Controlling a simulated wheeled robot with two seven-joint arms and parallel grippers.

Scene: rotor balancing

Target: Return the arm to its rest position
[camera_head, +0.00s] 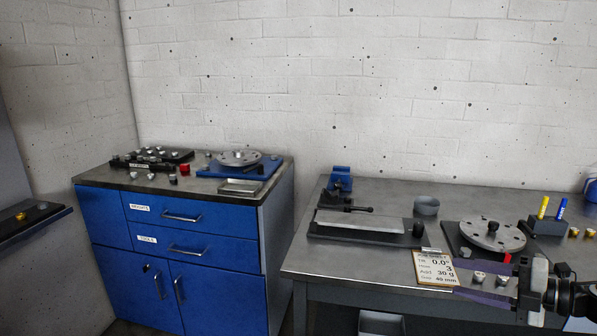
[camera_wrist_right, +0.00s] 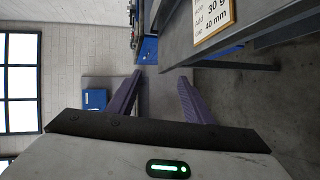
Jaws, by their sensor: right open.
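My right gripper (camera_head: 464,284) is at the lower right of the head view, at the front edge of the grey table (camera_head: 300,262), beside the job sheet clipboard (camera_head: 434,268). Its purple fingers stand apart in the right wrist view (camera_wrist_right: 160,78), with nothing between them. My right arm comes in from the right edge. My left gripper is not in view.
The rotor disc (camera_head: 492,237) on its stand lies just behind my right gripper. A blue cabinet (camera_head: 190,262) stands to the left. The floor below the gripper looks clear.

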